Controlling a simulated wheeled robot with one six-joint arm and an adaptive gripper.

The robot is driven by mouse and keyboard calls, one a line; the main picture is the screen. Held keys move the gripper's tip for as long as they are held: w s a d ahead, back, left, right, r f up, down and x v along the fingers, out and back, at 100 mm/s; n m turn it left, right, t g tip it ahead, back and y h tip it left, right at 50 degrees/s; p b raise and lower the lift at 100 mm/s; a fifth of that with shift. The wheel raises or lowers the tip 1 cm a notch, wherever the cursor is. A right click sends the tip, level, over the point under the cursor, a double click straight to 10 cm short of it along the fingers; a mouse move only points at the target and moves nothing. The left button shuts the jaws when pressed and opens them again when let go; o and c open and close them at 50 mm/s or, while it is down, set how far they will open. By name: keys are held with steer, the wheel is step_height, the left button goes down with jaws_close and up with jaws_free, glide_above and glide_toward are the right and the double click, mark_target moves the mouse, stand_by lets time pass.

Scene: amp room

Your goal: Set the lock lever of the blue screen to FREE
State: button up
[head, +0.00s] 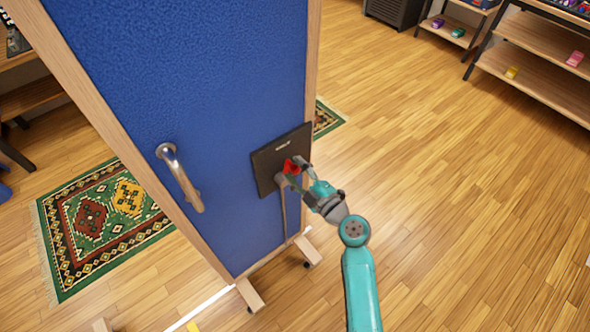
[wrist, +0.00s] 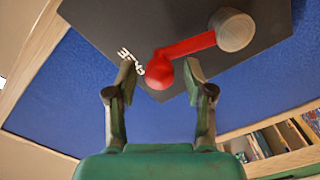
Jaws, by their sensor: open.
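The blue screen (head: 200,85) is a tall wood-framed panel with a black plate (head: 264,172) on its face. The red lock lever (head: 290,166) is on that plate, partly hidden by my gripper (head: 290,173) in the head view. In the wrist view, the red lever (wrist: 188,47) runs from a round grey pivot (wrist: 231,30) to a ball-shaped red knob (wrist: 160,74). My gripper (wrist: 160,82) is open, with one finger on each side of the knob. I cannot tell whether either finger touches it. White lettering on the plate is too small or cropped to read.
A curved metal handle (head: 180,178) sticks out left of the plate. The screen stands on wooden feet (head: 250,295). A patterned rug (head: 85,258) lies behind it. Shelves (head: 530,68) stand at the upper right. The wood floor at right is clear.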

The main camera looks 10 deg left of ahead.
steer(key=v, duration=1.1)
steer(key=shift+s+d, duration=0.25)
steer(key=shift+f, duration=0.1)
steer(key=s+d+f+m+t+h, duration=0.1)
steer(key=s+d+f+m+h, duration=0.4)
steer(key=s+d+m, duration=0.3)
steer(key=s+d+f+m+t+h, duration=0.1)
steer(key=s+d+f+m+h, duration=0.45)
steer(key=s, duration=0.45)
steer(key=s+d+r+m+t+h, duration=0.1)
steer(key=s+d+r+m+h, duration=0.1)
steer(key=s+r, duration=0.5)
steer(key=s+d+r+m+h, duration=0.1)
steer(key=s+d+r+m, duration=0.4)
steer(key=s, duration=0.7)
steer(key=shift+s+d+r+m+t+h, duration=0.2)
steer(key=shift+r+m+t+h, duration=0.2)
steer(key=shift+r, duration=0.5)
